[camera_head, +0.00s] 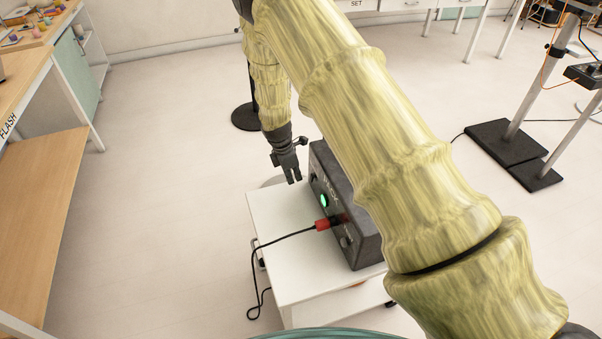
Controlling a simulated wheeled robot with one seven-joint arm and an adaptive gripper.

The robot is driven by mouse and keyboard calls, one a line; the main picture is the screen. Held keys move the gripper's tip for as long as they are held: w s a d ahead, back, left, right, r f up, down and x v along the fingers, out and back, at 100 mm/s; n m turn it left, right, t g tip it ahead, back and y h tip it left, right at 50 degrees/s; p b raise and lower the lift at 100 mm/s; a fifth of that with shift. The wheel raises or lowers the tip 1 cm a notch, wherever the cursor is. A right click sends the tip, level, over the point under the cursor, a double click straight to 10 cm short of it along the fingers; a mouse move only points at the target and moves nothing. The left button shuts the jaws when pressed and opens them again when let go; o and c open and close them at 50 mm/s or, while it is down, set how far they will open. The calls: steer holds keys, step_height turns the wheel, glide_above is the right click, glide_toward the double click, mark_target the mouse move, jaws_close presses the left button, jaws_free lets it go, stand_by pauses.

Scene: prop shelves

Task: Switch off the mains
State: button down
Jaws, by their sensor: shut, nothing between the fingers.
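A dark grey box (357,254) with white lettering on its front stands on a small white cart (275,215). A green lit switch (323,200) shows on its front panel. A red plug (322,224) with a black cable sits in the panel below the switch, with a dark round part nearer the camera. My gripper (294,180) is shut and empty, pointing down beside the far end of the box's front, a little beyond the green switch. I cannot tell whether it touches the box. My arm hides the right side and part of the top of the box.
The black cable (256,275) hangs over the cart's left edge. A wooden bench (40,215) stands at the left. A stand with black base plates (507,150) is at the right, and a round black base (246,117) stands behind my gripper. Floor left of the cart is clear.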

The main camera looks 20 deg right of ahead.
steer(key=b+v, duration=0.1)
steer(key=v, duration=0.9)
steer(key=shift+d, duration=0.35)
